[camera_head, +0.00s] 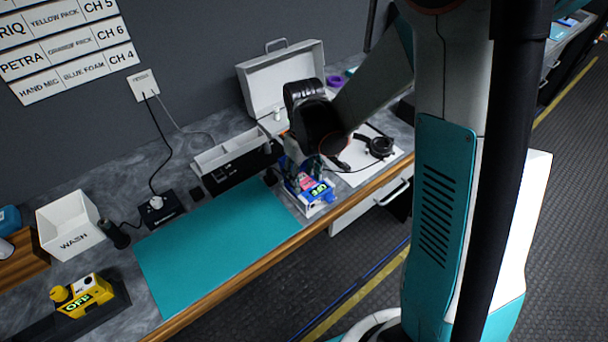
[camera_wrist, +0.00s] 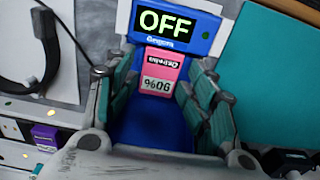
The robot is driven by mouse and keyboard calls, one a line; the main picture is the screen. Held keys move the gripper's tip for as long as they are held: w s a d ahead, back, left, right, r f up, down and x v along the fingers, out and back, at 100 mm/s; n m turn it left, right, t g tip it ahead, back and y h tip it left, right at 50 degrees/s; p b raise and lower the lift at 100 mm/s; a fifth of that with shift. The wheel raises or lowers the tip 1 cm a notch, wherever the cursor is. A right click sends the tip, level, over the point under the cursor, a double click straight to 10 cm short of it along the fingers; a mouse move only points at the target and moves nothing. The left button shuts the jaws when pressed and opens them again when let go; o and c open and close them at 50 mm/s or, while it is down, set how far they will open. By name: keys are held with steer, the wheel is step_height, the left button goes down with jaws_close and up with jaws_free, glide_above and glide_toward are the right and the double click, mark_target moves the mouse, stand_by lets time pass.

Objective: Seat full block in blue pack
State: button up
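The blue pack (camera_head: 318,190) stands upright near the table's front edge, right of the teal mat. Its green screen reads OFF in the wrist view (camera_wrist: 204,32). A pink block (camera_wrist: 161,75) marked 90%, its label upside down, is at the pack's blue body; it also shows in the head view (camera_head: 307,183). How deep it sits cannot be told. My gripper (camera_wrist: 160,88) is over the pack, its teal-padded fingers on both sides of the block's near end, seemingly against it.
A yellow pack (camera_head: 90,297), also OFF, stands at the front left. The teal mat (camera_head: 215,245) is bare. A charger (camera_head: 235,172) and white tray are behind. A headset (camera_head: 379,146) lies on a white sheet to the right. An open white case (camera_head: 265,95) stands at the wall.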

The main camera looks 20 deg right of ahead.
mark_target(304, 180)
steer(key=shift+r, duration=0.1)
step_height(304, 180, up, 12)
stand_by(0.8)
stand_by(0.3)
steer(key=s+r+m+t, duration=0.1)
steer(key=s+r+t, duration=0.2)
steer(key=s, duration=0.4)
steer(key=s+r+m+t, duration=0.2)
steer(key=s+r+t, duration=0.2)
steer(key=s, duration=0.4)
steer(key=shift+m, duration=0.3)
steer(key=shift+c, duration=0.2)
stand_by(0.4)
